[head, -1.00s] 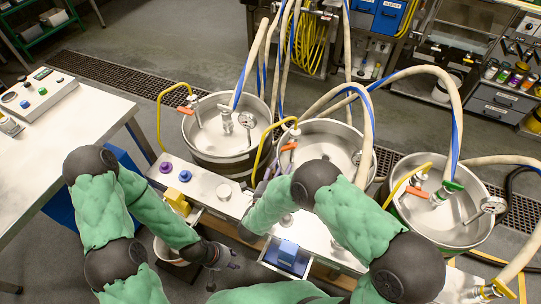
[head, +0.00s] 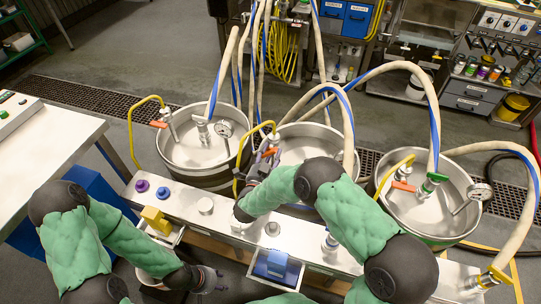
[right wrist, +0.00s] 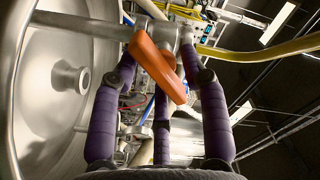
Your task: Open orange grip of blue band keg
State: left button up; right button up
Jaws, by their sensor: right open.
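Three steel kegs stand in a row: a left keg (head: 195,150), a middle keg (head: 312,143) and a right keg (head: 440,215). Each has an orange grip: left (head: 158,124), middle (head: 270,152), right (head: 404,186). I cannot make out a blue band on any keg. My right gripper (head: 262,166) is at the middle keg's orange grip. In the right wrist view its purple fingers are spread around this orange grip (right wrist: 160,68), apart from each other. My left gripper (head: 208,280) is low at the front, away from the kegs; its finger opening is unclear.
A white bench strip with knobs (head: 205,206), a yellow block (head: 155,219) and a blue block (head: 275,264) runs in front of the kegs. Thick beige hoses (head: 437,115) and a yellow hose (head: 133,130) arch over the kegs. A white table (head: 45,150) stands left.

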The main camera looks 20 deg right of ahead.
jog(key=shift+w+d, duration=0.1)
jog(key=shift+w, duration=0.05)
grip_shut()
dwell(0.4)
jog(key=n+p, duration=0.1)
jog(key=n, duration=0.1)
jog(key=n+p, duration=0.1)
jog(key=n, duration=0.1)
jog(key=shift+r+n, duration=0.2)
jog(key=shift+n, duration=0.1)
jog(key=n+p, duration=0.2)
jog(key=n, duration=0.2)
jog(key=shift+n, duration=0.3)
